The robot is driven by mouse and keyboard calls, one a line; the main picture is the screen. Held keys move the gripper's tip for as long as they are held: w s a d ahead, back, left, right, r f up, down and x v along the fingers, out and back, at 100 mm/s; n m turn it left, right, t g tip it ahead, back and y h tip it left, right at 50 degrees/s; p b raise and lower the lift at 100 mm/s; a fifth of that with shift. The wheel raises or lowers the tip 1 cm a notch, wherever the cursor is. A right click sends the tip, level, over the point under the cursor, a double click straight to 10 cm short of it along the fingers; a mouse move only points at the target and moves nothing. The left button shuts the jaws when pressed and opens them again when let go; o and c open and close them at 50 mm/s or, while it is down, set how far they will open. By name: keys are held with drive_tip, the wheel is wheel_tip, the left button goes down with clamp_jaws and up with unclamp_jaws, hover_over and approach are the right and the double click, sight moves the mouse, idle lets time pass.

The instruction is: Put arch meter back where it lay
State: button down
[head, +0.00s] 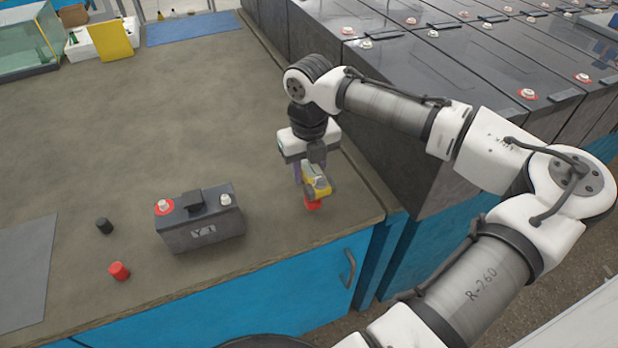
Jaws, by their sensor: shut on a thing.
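My gripper (313,176) is at the right part of the bench, near its front right corner, pointing down. It is shut on a small yellow and grey device (318,187), which looks like the arch meter. A red part (313,204) shows directly below the yellow body; I cannot tell if it belongs to the meter. I also cannot tell whether the meter touches the bench top. The fingers partly hide the meter.
A dark battery (203,228) stands left of my gripper on the bench (150,130). A black cap (104,226) and a red cap (119,271) lie left of it. A grey sheet (25,275) is at far left. Large battery rows (480,70) stand to the right. The bench middle is clear.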

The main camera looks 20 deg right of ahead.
sight(309, 165)
drive_tip(key=shift+f, duration=1.55)
drive_tip(key=shift+f, duration=0.1)
drive_tip(key=c, duration=0.9)
unclamp_jaws()
wheel_tip(309, 165, up, 12)
drive_tip(key=shift+r, duration=0.15)
